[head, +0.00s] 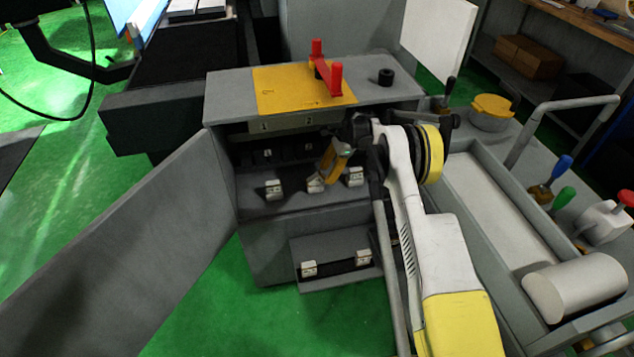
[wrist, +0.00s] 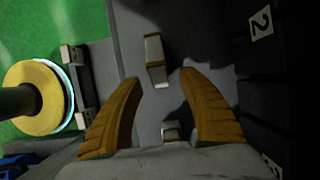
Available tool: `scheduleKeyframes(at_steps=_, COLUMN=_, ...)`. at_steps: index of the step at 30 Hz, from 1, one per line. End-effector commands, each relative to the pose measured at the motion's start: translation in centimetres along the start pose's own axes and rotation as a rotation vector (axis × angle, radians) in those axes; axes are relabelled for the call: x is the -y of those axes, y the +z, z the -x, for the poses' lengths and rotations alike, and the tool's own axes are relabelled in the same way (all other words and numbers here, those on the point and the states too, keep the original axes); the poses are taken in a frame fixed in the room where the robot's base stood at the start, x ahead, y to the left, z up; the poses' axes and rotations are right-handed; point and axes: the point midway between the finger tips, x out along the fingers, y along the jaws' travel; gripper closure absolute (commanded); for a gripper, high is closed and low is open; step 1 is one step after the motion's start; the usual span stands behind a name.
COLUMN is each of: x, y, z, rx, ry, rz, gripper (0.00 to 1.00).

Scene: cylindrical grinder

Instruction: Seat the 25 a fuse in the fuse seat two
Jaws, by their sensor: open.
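Several pale, block-like fuses stand on the shelf of the open cabinet. In the head view, one is at the left (head: 274,189), one in the middle (head: 316,184) and one at the right (head: 355,176). Their ratings cannot be read. My gripper (head: 325,178) is open over the middle fuse. In the wrist view, a fuse (wrist: 157,60) lies just beyond the fingertips of my gripper (wrist: 162,78), and another (wrist: 170,130) shows lower, between the fingers. Fuse seat two (head: 308,148) is a dark block under label 2 (head: 309,121); whether it holds anything is unclear.
The grey door (head: 130,250) stands open at the left. A lower tray (head: 335,279) bears two pale blocks (head: 309,268). A red handle (head: 336,78) stands on the cabinet top (head: 230,95). My arm hides the cabinet's right side.

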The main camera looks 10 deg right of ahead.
Motion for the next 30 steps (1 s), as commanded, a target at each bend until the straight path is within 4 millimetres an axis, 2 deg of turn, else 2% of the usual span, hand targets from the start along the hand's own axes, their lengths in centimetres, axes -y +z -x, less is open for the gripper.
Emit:
scheduleKeyframes(at_steps=6, x=-0.1, y=3.1, z=-1.9, rx=0.000, ry=0.001, rz=0.003, gripper=0.53)
scheduleKeyframes(at_steps=9, x=0.0, y=3.0, z=-2.7, rx=0.000, ry=0.001, rz=0.002, gripper=0.53)
scheduleKeyframes(at_steps=15, x=0.0, y=3.1, z=-2.5, rx=0.000, ry=0.001, rz=0.002, gripper=0.53)
scheduleKeyframes(at_steps=17, x=0.0, y=3.1, z=-2.5, rx=0.000, ry=0.001, rz=0.002, gripper=0.70)
scheduleKeyframes(at_steps=18, x=0.0, y=3.1, z=-2.5, rx=0.000, ry=0.001, rz=0.002, gripper=0.82)
scheduleKeyframes(at_steps=20, x=0.0, y=3.1, z=-2.5, rx=0.000, ry=0.001, rz=0.002, gripper=1.00)
scheduleKeyframes(at_steps=30, x=0.0, y=3.0, z=-2.5, rx=0.000, ry=0.001, rz=0.002, gripper=1.00)
